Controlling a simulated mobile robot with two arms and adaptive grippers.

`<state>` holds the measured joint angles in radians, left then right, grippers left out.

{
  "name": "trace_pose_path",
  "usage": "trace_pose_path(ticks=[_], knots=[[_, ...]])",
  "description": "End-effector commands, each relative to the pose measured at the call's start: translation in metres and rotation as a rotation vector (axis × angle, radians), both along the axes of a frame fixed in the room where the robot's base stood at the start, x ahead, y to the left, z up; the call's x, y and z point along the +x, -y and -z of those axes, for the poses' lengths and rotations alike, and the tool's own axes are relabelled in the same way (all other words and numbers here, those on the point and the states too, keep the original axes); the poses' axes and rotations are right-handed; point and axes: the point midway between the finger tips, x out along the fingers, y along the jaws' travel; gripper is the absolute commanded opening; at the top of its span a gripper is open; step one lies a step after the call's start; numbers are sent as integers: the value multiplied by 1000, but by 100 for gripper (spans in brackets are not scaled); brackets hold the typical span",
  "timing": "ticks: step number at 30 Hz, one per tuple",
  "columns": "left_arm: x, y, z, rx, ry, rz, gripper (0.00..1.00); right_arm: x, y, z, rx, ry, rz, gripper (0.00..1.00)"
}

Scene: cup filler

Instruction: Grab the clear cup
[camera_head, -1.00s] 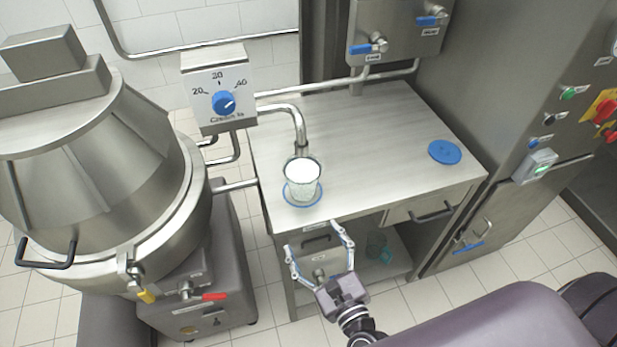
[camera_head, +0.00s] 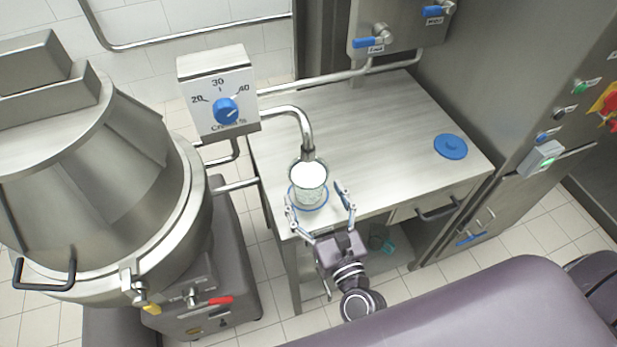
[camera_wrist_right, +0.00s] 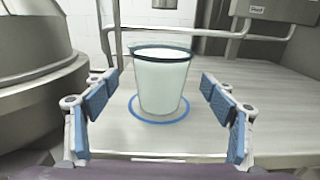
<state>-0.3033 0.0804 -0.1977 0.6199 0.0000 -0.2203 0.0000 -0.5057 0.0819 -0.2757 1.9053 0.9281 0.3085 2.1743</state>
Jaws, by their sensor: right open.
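The clear cup (camera_head: 309,184) stands upright on the metal table, on a blue ring mark, below the end of a curved pipe. It holds something white. In the right wrist view the cup (camera_wrist_right: 161,80) is ahead, between the two fingers, with a dark band near its rim. My right gripper (camera_head: 318,205) is open at the table's front edge, its fingers spread to either side of the cup's near side. In the right wrist view both blue finger pads (camera_wrist_right: 158,97) show with gaps to the cup. My left gripper is not in view.
A curved metal pipe (camera_head: 304,125) ends just above the cup. A dial box (camera_head: 219,95) stands behind left. A blue lid (camera_head: 451,146) lies at the table's right. A large steel vessel (camera_head: 100,180) is on the left. The table's middle (camera_head: 380,135) is clear.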

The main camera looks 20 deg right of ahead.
Motion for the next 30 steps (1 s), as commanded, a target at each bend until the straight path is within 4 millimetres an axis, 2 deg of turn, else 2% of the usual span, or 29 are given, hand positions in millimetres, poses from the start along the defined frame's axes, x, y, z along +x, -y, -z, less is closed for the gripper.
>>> trace_pose_path(ticks=[3,9,17,30], knots=[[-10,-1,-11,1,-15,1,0,19,1,-6,-3,3,2,77],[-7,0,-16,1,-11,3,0,42,1,-2,-2,0,1,77],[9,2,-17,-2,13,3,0,45,1,-1,-2,0,1,77],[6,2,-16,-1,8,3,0,44,1,-1,-3,0,1,31]])
